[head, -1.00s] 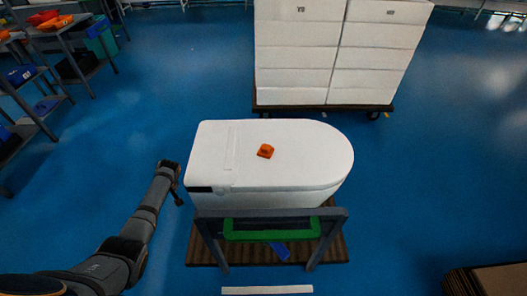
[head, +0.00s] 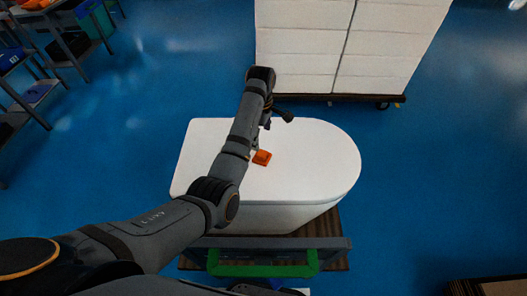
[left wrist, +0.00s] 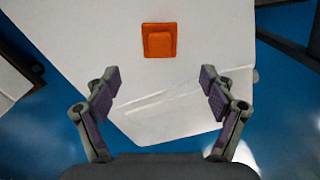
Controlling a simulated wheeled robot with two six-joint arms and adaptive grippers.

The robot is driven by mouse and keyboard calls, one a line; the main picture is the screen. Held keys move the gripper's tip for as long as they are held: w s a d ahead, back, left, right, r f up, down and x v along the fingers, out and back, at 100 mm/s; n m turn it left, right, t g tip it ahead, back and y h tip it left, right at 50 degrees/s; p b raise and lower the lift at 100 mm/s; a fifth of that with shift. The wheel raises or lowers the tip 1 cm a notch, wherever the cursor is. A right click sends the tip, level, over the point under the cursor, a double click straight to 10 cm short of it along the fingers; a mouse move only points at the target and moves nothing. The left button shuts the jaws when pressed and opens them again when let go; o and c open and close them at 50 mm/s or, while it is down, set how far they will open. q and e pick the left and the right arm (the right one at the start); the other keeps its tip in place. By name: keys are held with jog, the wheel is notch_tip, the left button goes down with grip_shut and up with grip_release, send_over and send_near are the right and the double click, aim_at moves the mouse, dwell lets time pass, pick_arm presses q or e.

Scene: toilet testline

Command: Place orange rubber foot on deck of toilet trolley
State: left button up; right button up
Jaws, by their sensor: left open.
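The orange rubber foot (head: 262,158) lies on the white lid of the toilet (head: 310,165). In the left wrist view the foot (left wrist: 159,40) is a small orange square with a raised middle. My left gripper (head: 268,142) is over the lid beside the foot, partly hidden by its own arm. In the left wrist view my left gripper (left wrist: 160,92) is open and empty, with the foot ahead of its fingertips. The toilet stands on a brown wooden trolley deck (head: 335,262), mostly hidden under the toilet and a grey frame. My right gripper is not in view.
White stacked boxes (head: 300,50) on a dark trolley stand behind. Shelves with bins (head: 75,30) are at the left.

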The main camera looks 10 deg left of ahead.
aim_at(261, 153)
pick_arm(q)
jog(key=f, duration=0.2)
jog(key=shift+s+a+f, duration=0.1)
jog(key=shift+s+f, duration=0.2)
notch_tip(261, 153, down, 2)
jog(key=shift+w+f, duration=0.25)
jog(key=shift+f, duration=0.05)
notch_tip(261, 153, down, 4)
jog(key=shift+f, duration=0.15)
jog(key=shift+w+f, duration=0.1)
jog(key=shift+f, duration=0.35)
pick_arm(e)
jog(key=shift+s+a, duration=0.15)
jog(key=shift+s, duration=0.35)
pick_arm(q)
jog(key=shift+c, duration=0.3)
jog(key=shift+c, duration=1.2)
jog(key=c, duration=1)
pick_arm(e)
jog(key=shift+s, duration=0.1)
